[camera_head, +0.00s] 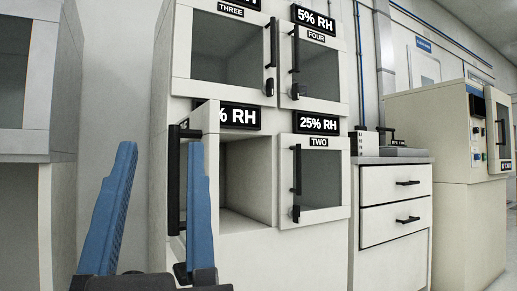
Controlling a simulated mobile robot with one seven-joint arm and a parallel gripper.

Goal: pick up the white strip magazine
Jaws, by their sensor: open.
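My gripper (161,148) shows at the lower left, with two blue fingers spread apart and nothing between them. It is in front of the white cabinet, and its right finger overlaps the open door (205,125) of the lower left compartment. I cannot make out a white strip magazine anywhere in view. The visible part of the open compartment (248,175) shows bare walls and floor. Its left part is hidden behind the door and my gripper.
Closed doors THREE (225,48), FOUR (318,65) and TWO (322,180) surround the open compartment. A drawer unit (393,215) stands to the right, with a small dark-topped item (395,151) on it. A beige machine (440,130) stands farther right. Another cabinet (30,90) is at the left edge.

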